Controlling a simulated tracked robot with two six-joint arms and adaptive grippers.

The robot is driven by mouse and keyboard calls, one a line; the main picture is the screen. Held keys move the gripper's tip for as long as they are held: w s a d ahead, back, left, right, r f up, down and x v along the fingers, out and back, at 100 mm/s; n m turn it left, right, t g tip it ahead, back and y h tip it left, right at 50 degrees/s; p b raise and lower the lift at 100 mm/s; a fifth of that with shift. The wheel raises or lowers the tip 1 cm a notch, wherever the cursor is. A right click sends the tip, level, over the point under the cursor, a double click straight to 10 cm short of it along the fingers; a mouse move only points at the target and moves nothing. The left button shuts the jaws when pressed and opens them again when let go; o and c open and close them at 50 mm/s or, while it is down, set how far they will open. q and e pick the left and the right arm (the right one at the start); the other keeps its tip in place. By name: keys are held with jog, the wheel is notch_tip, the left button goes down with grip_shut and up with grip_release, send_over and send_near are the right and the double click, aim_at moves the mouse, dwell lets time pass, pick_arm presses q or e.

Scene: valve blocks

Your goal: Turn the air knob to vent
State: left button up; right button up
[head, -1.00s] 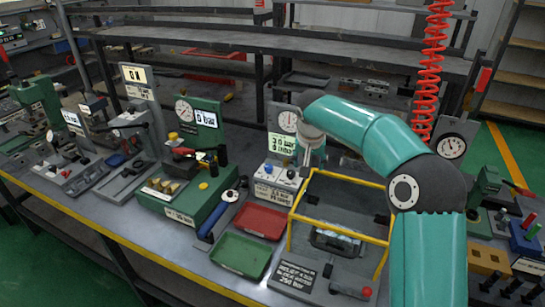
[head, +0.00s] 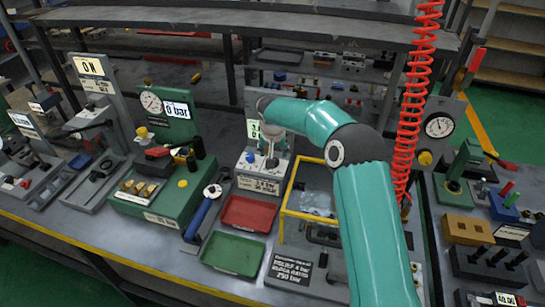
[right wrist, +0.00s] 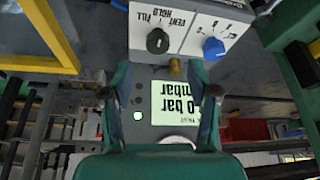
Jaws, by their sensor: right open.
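The air panel's grey block (head: 262,175) stands behind the red tray, with a black knob (head: 271,163) on its right and a blue knob (head: 250,158) on its left. In the right wrist view, upside down, the black knob (right wrist: 157,40) has the labels FILL, HOLD and VENT around it. I cannot tell its pointer setting for sure. The blue knob (right wrist: 213,48) has a number scale. My right gripper (right wrist: 160,72) is open and empty, its fingertips short of the knobs and apart from them. In the head view it (head: 272,143) hangs just above the block. My left gripper is not in view.
A yellow frame (head: 285,205) stands just right of the block. The red tray (head: 248,213) and green tray (head: 233,254) lie in front. A lit display (right wrist: 175,103) shows behind the fingers. A red coiled hose (head: 408,120) hangs right.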

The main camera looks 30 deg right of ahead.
jog(key=p+x, duration=0.1)
jog(key=x, duration=0.5)
jog(key=shift+d+f+p, duration=0.2)
jog(key=shift+p, duration=0.15)
